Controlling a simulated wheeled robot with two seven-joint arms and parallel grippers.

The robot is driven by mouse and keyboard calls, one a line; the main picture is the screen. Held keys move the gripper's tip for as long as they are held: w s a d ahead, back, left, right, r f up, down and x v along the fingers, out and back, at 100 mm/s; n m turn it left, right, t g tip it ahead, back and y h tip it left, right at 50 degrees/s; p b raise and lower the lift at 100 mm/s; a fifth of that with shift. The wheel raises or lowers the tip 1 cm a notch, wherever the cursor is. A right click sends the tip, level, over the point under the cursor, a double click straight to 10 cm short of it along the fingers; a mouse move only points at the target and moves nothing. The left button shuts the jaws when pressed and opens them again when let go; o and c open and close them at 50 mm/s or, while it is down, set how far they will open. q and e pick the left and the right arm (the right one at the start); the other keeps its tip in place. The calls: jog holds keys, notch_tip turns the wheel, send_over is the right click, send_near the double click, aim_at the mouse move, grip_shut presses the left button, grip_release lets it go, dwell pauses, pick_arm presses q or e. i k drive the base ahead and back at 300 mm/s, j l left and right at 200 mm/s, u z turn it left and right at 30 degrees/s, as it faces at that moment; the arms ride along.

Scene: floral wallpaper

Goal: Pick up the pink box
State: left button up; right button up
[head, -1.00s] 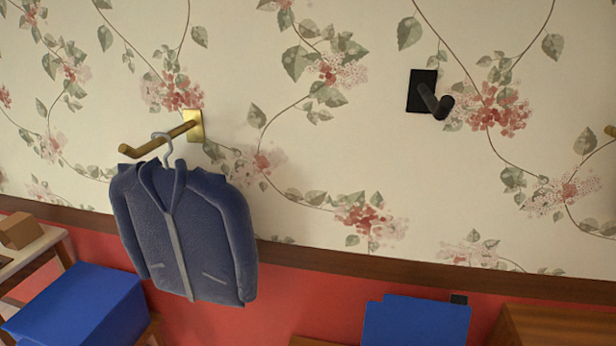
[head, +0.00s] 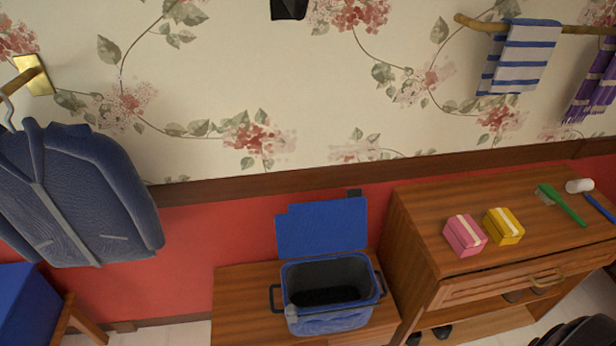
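The pink box (head: 465,236) is small, with a pale stripe across its top. It sits on top of the wooden cabinet (head: 425,222) at the right of the head view, near the cabinet's front edge. A similar yellow box (head: 503,226) stands just to its right, with a small gap between them. Neither of my grippers shows clearly in the head view. A dark rounded shape at the bottom right corner is cut off, and I cannot tell what it is.
An open blue cooler (head: 330,320) stands on a lower wooden bench (head: 240,300) to the left. A blue jacket (head: 75,190) hangs at the left.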

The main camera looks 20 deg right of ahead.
aim_at(467, 240)
jog(key=z, duration=1.9)
